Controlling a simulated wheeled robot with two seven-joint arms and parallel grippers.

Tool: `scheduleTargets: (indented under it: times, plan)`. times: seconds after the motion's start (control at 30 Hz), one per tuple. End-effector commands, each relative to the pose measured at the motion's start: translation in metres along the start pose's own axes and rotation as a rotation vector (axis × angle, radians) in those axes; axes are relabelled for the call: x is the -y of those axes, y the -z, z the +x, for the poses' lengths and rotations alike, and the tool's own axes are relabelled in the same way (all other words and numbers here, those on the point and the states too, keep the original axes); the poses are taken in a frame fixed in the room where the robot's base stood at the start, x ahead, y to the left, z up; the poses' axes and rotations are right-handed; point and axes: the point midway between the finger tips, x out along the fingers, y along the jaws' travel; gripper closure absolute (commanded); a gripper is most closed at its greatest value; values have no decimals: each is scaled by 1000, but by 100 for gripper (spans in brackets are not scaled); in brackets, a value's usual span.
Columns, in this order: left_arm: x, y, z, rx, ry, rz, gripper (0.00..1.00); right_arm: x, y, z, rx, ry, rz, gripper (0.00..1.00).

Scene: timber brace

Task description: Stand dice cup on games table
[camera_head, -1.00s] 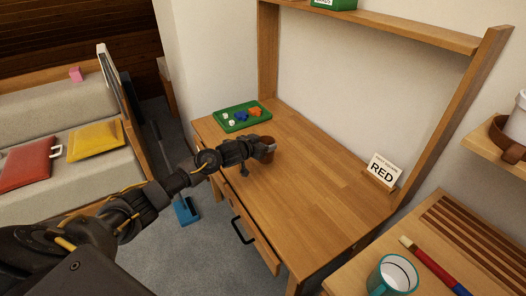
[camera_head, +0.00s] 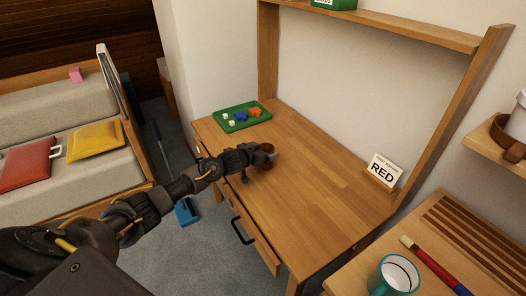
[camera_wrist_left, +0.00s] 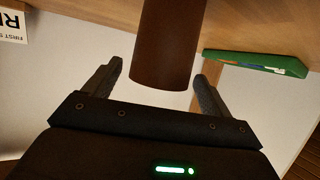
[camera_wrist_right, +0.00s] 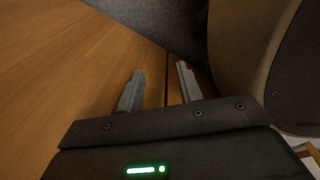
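The brown dice cup (camera_head: 267,148) is at the left-middle part of the games table (camera_head: 315,185), mostly hidden by my left gripper (camera_head: 270,154) in the head view. In the left wrist view the cup (camera_wrist_left: 168,45) appears between the spread fingers of the left gripper (camera_wrist_left: 160,80), with a gap visible on the left side. That view is upside down and the cup runs off its edge, so its contact with the table is hidden. My right gripper (camera_wrist_right: 160,82) is open and empty beside a wooden surface; it is outside the head view.
A green tray (camera_head: 222,122) with dice and colored pieces stands at the table's back left. A RED sign (camera_head: 383,171) stands at the right. A teal mug (camera_head: 394,276) is on the nearer right surface. The table's middle is clear.

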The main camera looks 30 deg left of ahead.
Motion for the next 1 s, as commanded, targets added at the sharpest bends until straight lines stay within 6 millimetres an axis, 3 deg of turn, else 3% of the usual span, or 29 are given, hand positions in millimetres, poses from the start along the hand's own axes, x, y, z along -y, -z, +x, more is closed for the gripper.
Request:
scheduleTargets:
  times: [0.33,0.7,1.0]
  plan:
    - [1,3,-10,0,0,2,16,7,-4,-1,5,8,3,64]
    - [0,3,-85,1,-1,2,16,8,-8,-9,12,12,3,64]
    - [0,3,-119,0,0,1,16,11,-9,-11,12,15,3,64]
